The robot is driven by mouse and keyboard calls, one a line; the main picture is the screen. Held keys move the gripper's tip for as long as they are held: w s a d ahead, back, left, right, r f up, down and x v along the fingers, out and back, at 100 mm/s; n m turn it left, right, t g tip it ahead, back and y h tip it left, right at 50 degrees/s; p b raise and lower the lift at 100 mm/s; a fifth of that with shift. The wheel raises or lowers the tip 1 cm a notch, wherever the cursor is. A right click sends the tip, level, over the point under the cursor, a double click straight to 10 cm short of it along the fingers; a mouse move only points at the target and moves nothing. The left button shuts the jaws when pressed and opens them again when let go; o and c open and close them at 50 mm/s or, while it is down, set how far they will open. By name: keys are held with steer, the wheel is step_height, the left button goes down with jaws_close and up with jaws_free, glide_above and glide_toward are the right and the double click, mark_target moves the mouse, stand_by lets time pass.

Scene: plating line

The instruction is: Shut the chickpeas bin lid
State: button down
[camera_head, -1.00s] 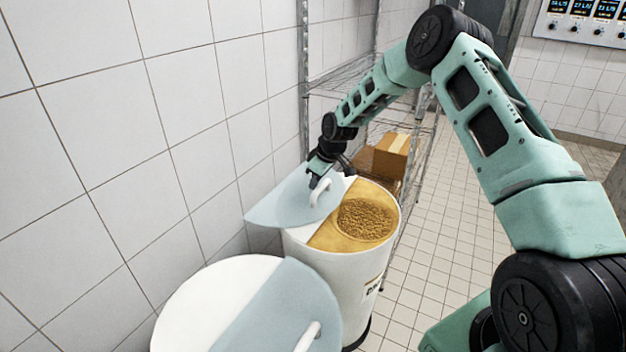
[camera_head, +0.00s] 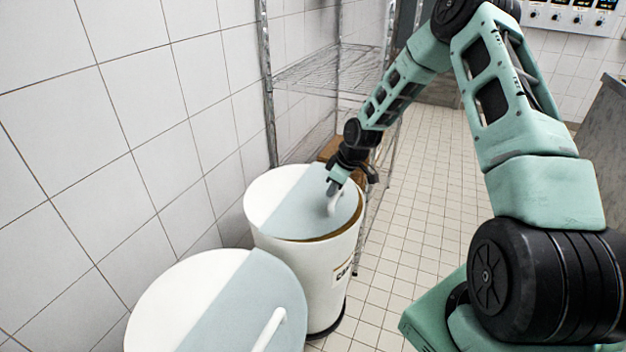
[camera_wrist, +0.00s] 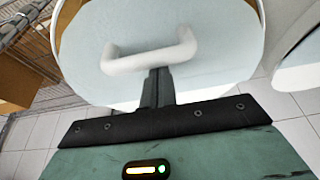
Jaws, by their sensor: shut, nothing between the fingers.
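The far white bin (camera_head: 303,265) has a partly readable label starting with C on its front. Its pale blue-grey lid flap (camera_head: 300,208) lies over the opening, with a thin tan strip of rim or contents showing along its front right edge. The lid's white handle (camera_head: 338,201) stands near that edge and also shows in the wrist view (camera_wrist: 150,58). My gripper (camera_head: 333,189) is shut and empty, with its fingertips at the handle. In the wrist view my fingers (camera_wrist: 158,80) reach to just beside or under the handle bar; exact contact is unclear.
A nearer white bin (camera_head: 165,300) with a closed blue-grey flap and white handle (camera_head: 270,328) stands in front. A wire shelf (camera_head: 320,75) stands behind the far bin, with a cardboard box (camera_head: 330,148) low on it. A tiled wall is left; the floor to the right is clear.

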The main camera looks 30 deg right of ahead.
steer(key=shift+s+d, duration=0.4)
steer(key=shift+s, duration=0.2)
steer(key=shift+s+d, duration=0.35)
steer(key=shift+s, duration=0.2)
steer(key=shift+f, duration=0.1)
steer(key=w, duration=0.1)
steer(key=w+a+r, duration=0.1)
steer(key=w+a, duration=0.1)
steer(key=shift+w+r+p, duration=0.25)
steer(key=shift+r+p, duration=0.05)
steer(key=shift+r, duration=0.05)
steer(key=v, duration=0.9)
steer(key=shift+s+r, duration=0.1)
steer(key=shift+s, duration=0.05)
